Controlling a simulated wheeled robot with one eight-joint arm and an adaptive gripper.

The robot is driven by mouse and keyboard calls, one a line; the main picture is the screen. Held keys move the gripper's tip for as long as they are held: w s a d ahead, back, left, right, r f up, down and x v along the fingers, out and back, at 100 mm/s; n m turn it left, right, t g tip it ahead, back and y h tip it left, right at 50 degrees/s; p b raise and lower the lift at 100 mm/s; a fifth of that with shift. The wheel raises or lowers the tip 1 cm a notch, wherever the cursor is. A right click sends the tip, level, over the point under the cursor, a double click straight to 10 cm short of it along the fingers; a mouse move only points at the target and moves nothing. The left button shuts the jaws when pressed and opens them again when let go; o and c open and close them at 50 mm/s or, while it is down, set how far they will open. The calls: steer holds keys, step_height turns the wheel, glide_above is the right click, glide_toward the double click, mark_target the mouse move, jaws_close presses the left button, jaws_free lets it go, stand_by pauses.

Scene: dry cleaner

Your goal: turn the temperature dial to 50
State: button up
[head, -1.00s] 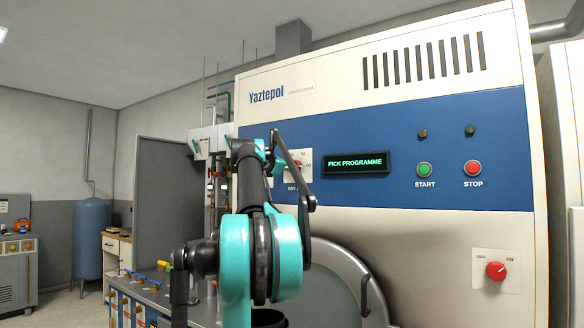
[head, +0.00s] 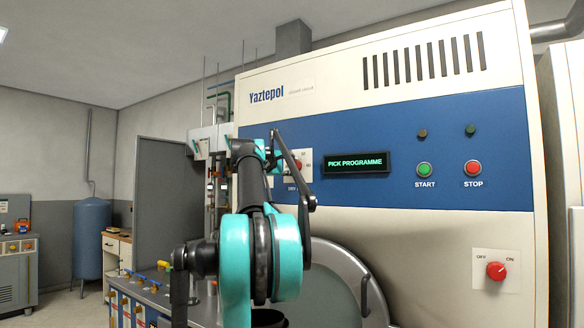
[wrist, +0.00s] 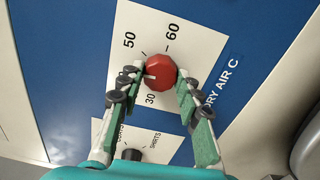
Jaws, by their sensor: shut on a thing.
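The red temperature dial (wrist: 161,71) sits on a white scale plate (wrist: 202,44) on the blue panel in the wrist view. The marks 50, 60 and 30 show around it; the area between 50 and 30 is covered by the left finger. A pale pointer mark on the dial faces left, below the 50 mark. My gripper (wrist: 164,75) has one green finger on each side of the dial and is shut on it. In the head view my arm hides most of the dial and its plate.
Below the dial is a second white plate with a black knob (wrist: 132,155). In the head view the display (head: 356,162) reads PICK PROGRAMME. The START button (head: 424,169), STOP button (head: 473,168) and red OFF/ON switch (head: 496,271) are to the right.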

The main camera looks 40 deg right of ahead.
steer(key=m, duration=0.6)
steer(key=shift+m, duration=0.3)
stand_by(0.5)
steer(key=o, duration=1.2)
steer(key=shift+c, duration=0.2)
steer(key=shift+a, duration=0.1)
steer(key=v, duration=1.2)
